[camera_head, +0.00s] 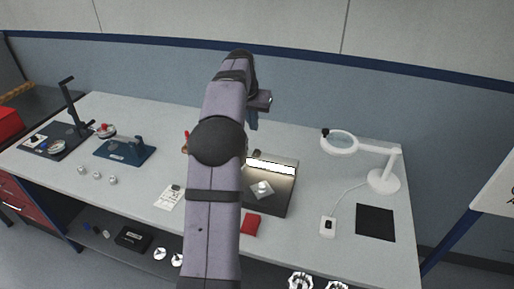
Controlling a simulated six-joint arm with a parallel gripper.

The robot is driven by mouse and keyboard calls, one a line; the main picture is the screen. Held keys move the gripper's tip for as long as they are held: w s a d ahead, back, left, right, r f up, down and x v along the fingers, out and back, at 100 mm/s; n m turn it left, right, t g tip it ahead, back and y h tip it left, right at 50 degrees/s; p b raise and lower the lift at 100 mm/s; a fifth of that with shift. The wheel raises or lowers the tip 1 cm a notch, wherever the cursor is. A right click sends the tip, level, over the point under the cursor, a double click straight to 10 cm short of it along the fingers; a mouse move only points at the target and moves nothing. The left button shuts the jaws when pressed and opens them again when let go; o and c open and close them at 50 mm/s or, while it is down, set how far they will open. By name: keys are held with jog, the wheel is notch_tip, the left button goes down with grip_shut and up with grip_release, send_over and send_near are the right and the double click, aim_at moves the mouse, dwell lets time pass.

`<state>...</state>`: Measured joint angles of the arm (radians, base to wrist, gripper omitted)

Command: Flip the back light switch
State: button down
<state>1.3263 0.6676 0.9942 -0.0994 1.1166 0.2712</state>
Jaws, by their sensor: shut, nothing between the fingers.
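A dark box with a lit white strip (271,168) across its back part stands on the table, partly hidden by my arm. A small dark part (257,153) shows at its back edge, too small to tell whether it is a switch. A small white switch box (327,226) with a dark rocker lies to the right, on the cord of a white ring magnifier lamp (385,181). My gripper (254,125) is shut and empty, pointing down above and behind the lit box. It appears apart from the box.
A small silvery part (263,188) sits on the lit box. A red pad (251,224), a black mat (375,223) and a white card (170,197) lie on the table (310,160). A blue fixture (125,150) and a black stand (72,105) are at left.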

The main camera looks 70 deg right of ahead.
aim_at(258, 151)
jog(key=shift+f, duration=0.1)
dwell(0.3)
jog(key=p+x, duration=0.5)
jog(key=x, duration=0.8)
jog(key=shift+a+f, duration=0.1)
jog(key=shift+f, duration=0.3)
